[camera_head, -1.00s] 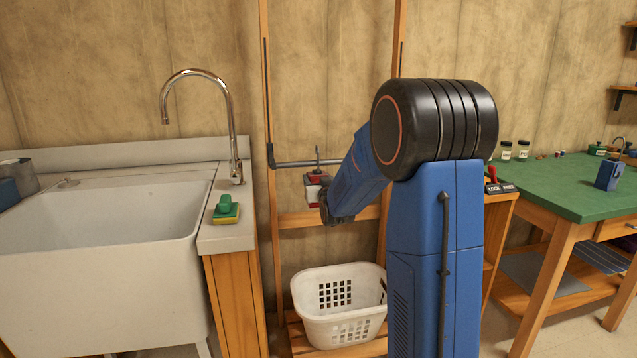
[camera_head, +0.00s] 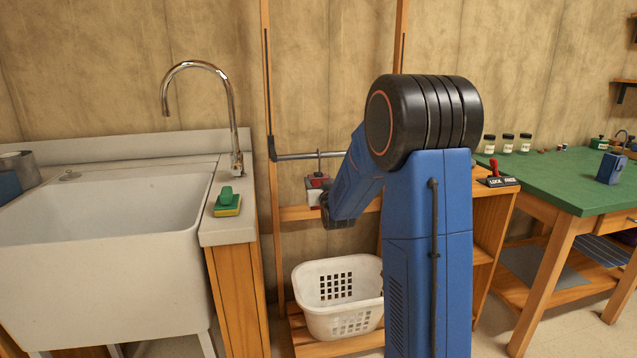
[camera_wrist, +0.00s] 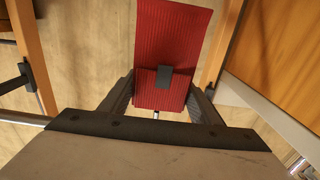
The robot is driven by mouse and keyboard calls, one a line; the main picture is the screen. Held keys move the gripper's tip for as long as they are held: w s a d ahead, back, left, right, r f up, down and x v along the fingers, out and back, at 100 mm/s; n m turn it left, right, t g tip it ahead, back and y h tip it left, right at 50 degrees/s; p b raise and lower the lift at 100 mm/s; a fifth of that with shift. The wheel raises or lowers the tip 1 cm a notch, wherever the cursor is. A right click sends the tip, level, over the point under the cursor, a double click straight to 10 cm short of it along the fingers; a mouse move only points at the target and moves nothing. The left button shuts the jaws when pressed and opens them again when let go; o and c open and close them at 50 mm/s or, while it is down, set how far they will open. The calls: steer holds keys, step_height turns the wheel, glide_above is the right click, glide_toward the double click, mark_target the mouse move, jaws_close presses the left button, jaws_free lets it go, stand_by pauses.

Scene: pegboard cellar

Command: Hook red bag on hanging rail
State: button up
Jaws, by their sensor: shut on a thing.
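The red bag (camera_head: 318,182) is in front of the wooden frame, with a thin grey hook (camera_head: 319,160) rising from its top. My gripper (camera_head: 325,204) is at the bag's lower right, partly hidden by my arm. In the wrist view the bag (camera_wrist: 170,40) shows as a ribbed red panel with a dark block on it, between the two fingers of my gripper (camera_wrist: 164,100), which is shut on it.
A white laundry basket (camera_head: 338,315) stands on a low shelf below the rail. A sink (camera_head: 120,260) with a tall tap (camera_head: 232,110) and a green-yellow sponge (camera_head: 227,204) is at the left. A green-topped workbench (camera_head: 560,180) is at the right.

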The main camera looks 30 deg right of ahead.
steer(key=o, duration=1.3)
steer(key=shift+c, duration=0.2)
steer(key=shift+s, duration=0.1)
steer(key=v, duration=1.7)
steer(key=shift+s+a+r, duration=0.15)
steer(key=s+a+f+n+g+y, duration=0.25)
steer(key=s+a+g, duration=0.35)
steer(key=s+a, duration=0.6)
steer(key=s+a+f+g+y, duration=0.1)
steer(key=s+a+g, duration=0.1)
steer(key=s, duration=1)
steer(key=s+a+f+g+y, duration=0.1)
steer(key=s+a+f+g, duration=0.1)
steer(key=s, duration=0.9)
steer(key=a+g, duration=0.1)
steer(key=g, duration=0.1)
steer(key=shift+s+f+n+g, duration=0.25)
steer(key=shift+s+n+g, duration=0.05)
steer(key=shift+s+n, duration=0.1)
